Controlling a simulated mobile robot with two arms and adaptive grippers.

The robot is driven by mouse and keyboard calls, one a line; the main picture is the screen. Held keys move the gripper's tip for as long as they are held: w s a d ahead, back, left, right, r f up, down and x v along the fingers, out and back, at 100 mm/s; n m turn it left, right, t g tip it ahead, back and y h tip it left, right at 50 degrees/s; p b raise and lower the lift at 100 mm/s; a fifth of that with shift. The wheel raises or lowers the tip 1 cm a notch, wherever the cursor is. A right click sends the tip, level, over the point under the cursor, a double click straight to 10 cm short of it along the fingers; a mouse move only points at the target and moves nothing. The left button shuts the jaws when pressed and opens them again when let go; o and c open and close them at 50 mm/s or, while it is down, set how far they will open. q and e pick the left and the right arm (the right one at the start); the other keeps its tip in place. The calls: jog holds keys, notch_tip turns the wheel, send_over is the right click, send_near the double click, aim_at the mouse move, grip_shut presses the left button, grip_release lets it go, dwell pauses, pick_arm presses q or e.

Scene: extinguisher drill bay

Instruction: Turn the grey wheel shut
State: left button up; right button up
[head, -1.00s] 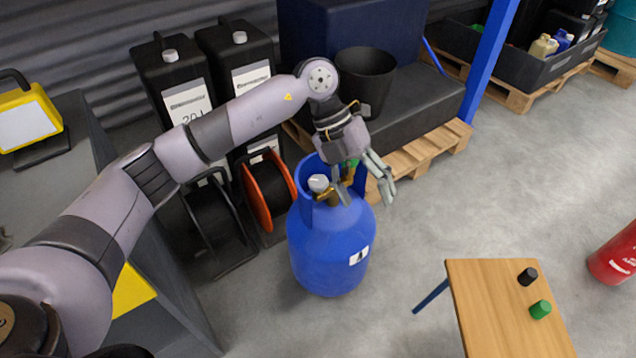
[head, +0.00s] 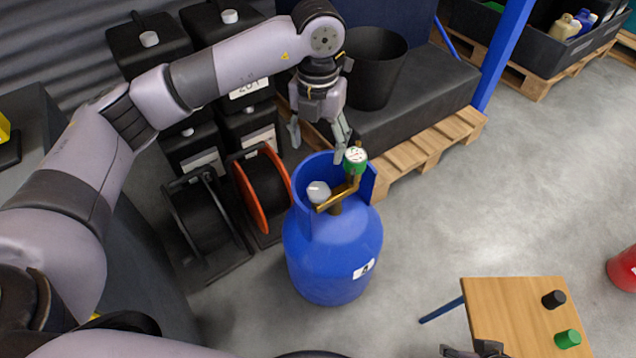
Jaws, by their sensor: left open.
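A blue gas cylinder (head: 330,255) stands upright on the floor. Inside its collar is a brass valve (head: 338,200) with a light grey wheel (head: 318,191) on the left and a green wheel (head: 355,160) on the right. My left gripper (head: 317,146) is open and empty, fingers pointing down, above the grey wheel in the picture and apart from it. Its right fingertip shows close beside the green wheel; I cannot tell if they touch. Part of my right gripper (head: 474,349) shows at the bottom edge, mostly cut off.
Cable reels (head: 262,192) and black canisters (head: 150,45) stand left of the cylinder. A pallet (head: 430,145) with a black bucket (head: 372,70) is behind. A small wooden table (head: 505,310) with a black and a green knob is at lower right. Open floor lies right.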

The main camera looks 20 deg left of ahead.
pick_arm(q)
jog(key=b, duration=0.1)
send_over(318, 190)
notch_tip(318, 190, down, 8)
jog(key=shift+f, duration=0.15)
notch_tip(318, 190, down, 5)
jog(key=shift+f+b, duration=0.1)
jog(key=shift+b, duration=0.55)
jog(key=shift+f, duration=0.4)
pick_arm(e)
jog(key=w+a+t, duration=0.1)
jog(key=w+t, duration=0.2)
jog(key=w, duration=0.3)
jog(key=shift+a+y, duration=0.4)
pick_arm(q)
jog(key=shift+c, duration=0.3)
jog(key=c, duration=1.1)
